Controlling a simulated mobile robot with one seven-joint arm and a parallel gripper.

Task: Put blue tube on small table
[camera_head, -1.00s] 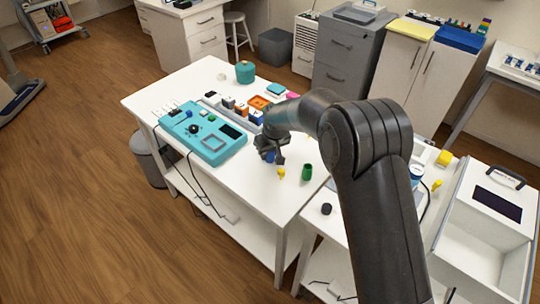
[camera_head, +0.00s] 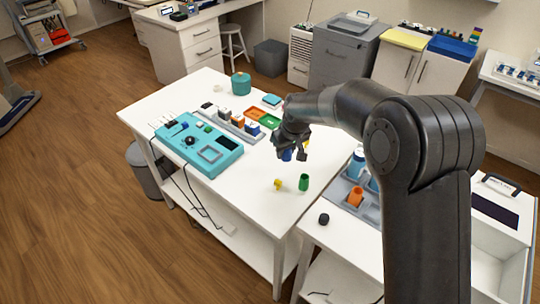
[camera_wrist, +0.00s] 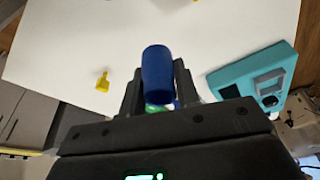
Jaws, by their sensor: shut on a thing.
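My gripper (camera_head: 294,150) is shut on the blue tube (camera_wrist: 157,75). In the wrist view the tube sticks out between the dark fingers; its lower part is hidden. In the head view a bit of the tube (camera_head: 286,155) shows below the gripper, above the large white table (camera_head: 245,195). A smaller, lower white table (camera_head: 335,235) adjoins it at the front right, partly behind my arm. I cannot tell for sure whether this is the small table.
A green cup (camera_head: 304,183) and a yellow piece (camera_head: 278,184) stand near the large table's front edge. A teal device (camera_head: 198,145) lies to the left. The smaller table holds a black cap (camera_head: 324,219), an orange cup (camera_head: 356,197) and a white open box (camera_head: 500,240).

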